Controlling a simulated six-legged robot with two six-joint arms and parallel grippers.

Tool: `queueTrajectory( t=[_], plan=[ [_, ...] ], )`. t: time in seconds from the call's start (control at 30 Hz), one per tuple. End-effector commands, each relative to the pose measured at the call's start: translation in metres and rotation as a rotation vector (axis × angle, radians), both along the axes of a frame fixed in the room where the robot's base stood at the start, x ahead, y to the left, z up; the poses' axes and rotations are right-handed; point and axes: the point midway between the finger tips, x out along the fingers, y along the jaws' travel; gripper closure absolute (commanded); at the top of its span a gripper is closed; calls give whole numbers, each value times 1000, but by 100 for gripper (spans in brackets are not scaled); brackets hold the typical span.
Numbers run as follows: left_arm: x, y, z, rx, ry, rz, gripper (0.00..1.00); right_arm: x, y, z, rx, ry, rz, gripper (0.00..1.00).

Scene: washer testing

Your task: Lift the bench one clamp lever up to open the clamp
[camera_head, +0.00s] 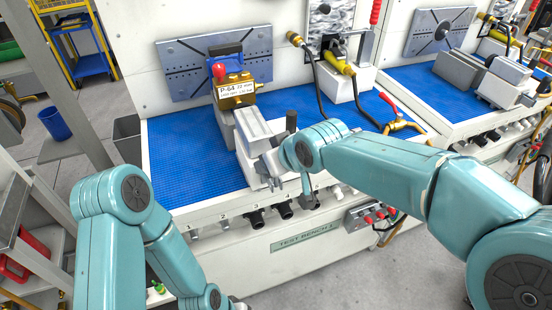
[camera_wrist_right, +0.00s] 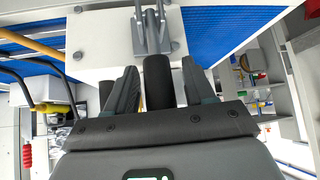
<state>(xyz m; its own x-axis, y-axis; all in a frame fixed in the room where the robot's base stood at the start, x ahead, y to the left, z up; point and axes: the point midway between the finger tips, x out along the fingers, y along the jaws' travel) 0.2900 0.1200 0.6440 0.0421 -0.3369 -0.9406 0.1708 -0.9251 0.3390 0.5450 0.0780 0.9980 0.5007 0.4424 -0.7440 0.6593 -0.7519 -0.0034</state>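Bench one is the nearer bench, with a "TEST BENCH 1" label (camera_head: 304,238) on its front. A grey-white clamp block (camera_head: 254,128) stands near its front edge, in front of a brass part with a "P-04" label (camera_head: 235,89). My right gripper (camera_head: 268,167) is at the front of this block. In the right wrist view the black lever grip (camera_wrist_right: 158,82), joined to a grey metal bracket (camera_wrist_right: 151,30), lies between the fingers of my right gripper (camera_wrist_right: 158,95). The fingers are apart, with gaps on both sides. In the head view my arm hides part of the lever. My left gripper is out of view.
A black upright handle (camera_head: 291,121) stands close beside my right wrist. Black knobs (camera_head: 284,210) line the bench front. Hoses and a yellow-handled tool (camera_head: 338,62) are behind. The blue mat (camera_head: 185,155) is clear at left. A second bench (camera_head: 480,75) stands at right.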

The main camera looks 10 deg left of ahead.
Motion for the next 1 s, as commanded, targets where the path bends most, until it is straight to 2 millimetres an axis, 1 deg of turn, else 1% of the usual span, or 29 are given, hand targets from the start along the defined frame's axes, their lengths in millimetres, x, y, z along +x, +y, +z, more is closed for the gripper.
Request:
queueTrajectory(
  t=[0.07, 0.17, 0.5, 0.63, 0.8, 1.0],
  plan=[
    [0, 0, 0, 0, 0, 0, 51, -2, -2, 4, 1, -2, 0, 46],
    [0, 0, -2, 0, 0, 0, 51, -9, -8, 15, 3, -4, -1, 46],
    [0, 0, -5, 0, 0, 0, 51, -53, -47, 81, 3, -5, -1, 46],
    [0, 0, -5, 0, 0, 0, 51, -67, -60, 101, 3, -3, 0, 46],
    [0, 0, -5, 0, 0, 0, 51, -78, -69, 117, 1, 0, 1, 46],
    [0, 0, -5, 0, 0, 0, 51, -82, -72, 121, 0, 1, 1, 46]
  ],
)
